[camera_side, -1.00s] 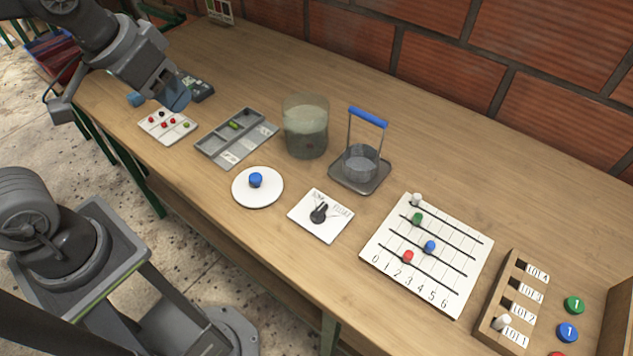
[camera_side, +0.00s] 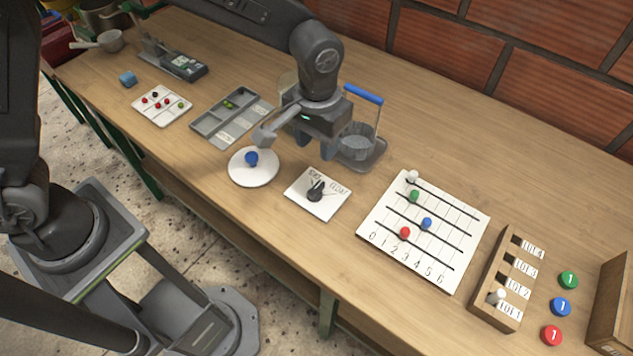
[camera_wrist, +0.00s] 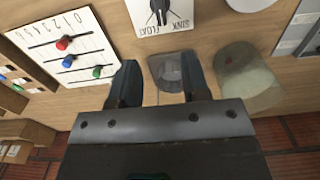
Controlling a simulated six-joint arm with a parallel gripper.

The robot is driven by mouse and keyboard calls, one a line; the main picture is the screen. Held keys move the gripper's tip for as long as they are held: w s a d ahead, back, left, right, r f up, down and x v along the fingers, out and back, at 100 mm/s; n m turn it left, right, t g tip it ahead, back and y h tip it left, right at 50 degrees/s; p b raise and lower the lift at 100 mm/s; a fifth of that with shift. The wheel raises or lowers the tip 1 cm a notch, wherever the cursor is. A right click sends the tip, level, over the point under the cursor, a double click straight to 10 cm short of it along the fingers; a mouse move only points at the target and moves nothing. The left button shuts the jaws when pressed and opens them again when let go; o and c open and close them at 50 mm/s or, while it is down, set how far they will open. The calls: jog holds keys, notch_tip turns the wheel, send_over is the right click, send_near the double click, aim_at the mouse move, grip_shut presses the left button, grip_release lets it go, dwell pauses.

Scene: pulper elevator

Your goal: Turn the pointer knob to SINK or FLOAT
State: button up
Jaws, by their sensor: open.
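The dark pointer knob (camera_side: 316,190) sits on a white square plate (camera_side: 328,208) marked SINK and FLOAT. Its pointer seems to lie between the two words. In the wrist view the knob (camera_wrist: 160,10) is at the top edge, partly cut off, with FLOAT on the left and SINK on the right. My gripper (camera_side: 314,147) is in the air behind the knob plate, near the glass vessel and basket. In the wrist view its two fingers (camera_wrist: 163,78) are apart with nothing held between them. They are clear of the knob.
A clear basket with a blue handle (camera_side: 363,95) stands behind the plate; a glass vessel (camera_wrist: 250,78) is beside it, mostly hidden in the side view. Left is a white disc with a blue knob (camera_side: 252,160); right is a slider board (camera_side: 385,245).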

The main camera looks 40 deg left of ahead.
aim_at(317, 187)
notch_tip(317, 187, down, 13)
dwell(0.4)
jog(key=shift+c, duration=0.4)
grip_shut()
